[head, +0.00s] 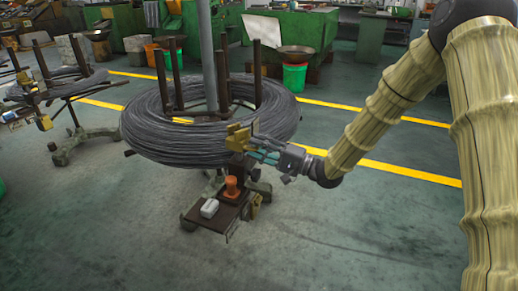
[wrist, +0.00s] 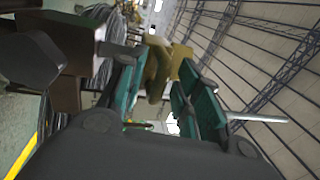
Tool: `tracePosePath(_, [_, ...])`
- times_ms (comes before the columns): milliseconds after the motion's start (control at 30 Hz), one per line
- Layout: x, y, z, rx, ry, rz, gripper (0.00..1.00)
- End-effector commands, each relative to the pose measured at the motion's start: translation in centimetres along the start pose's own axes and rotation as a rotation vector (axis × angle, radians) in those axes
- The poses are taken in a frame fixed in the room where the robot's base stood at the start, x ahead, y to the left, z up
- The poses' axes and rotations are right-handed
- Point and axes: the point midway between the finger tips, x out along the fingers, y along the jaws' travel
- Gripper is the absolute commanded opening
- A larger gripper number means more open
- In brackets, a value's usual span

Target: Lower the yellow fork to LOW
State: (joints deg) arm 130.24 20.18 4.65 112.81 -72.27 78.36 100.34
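The yellow fork (head: 240,137) is a small blocky yellow piece at the front right edge of a big coil of grey wire (head: 165,140). My gripper (head: 262,152), with teal fingers, is right beside it, coming from the right. In the wrist view, the yellow fork (wrist: 160,70) shows between and beyond the fingertips of my gripper (wrist: 158,75). The fingers are spread, with some gap visible beside the fork's lower part. I cannot tell whether either finger touches it. No mark reading LOW is legible.
The coil sits around upright posts (head: 211,60) on a stand. Below it is a small platform (head: 220,214) with an orange piece (head: 232,187) and a white box (head: 209,208). Another wire stand (head: 60,90) is at left. Green floor is open in front.

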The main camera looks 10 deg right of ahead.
Motion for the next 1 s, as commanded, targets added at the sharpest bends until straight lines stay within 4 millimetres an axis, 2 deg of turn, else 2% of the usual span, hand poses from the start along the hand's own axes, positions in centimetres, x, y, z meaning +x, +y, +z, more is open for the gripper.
tracePosePath(300, [0.2, 0.0, 0.0, 0.000, 0.001, 0.000, 0.34])
tracePosePath(367, [0.2, 0.0, 0.0, 0.000, 0.001, 0.000, 0.25])
tracePosePath(500, [0.2, 0.0, 0.0, 0.000, 0.001, 0.000, 0.00])
tracePosePath(767, [0.1, 0.0, -0.1, 0.000, 0.002, -0.001, 0.00])
tracePosePath(1000, [-0.2, 2.2, -0.1, 0.004, 0.003, 0.002, 0.00])
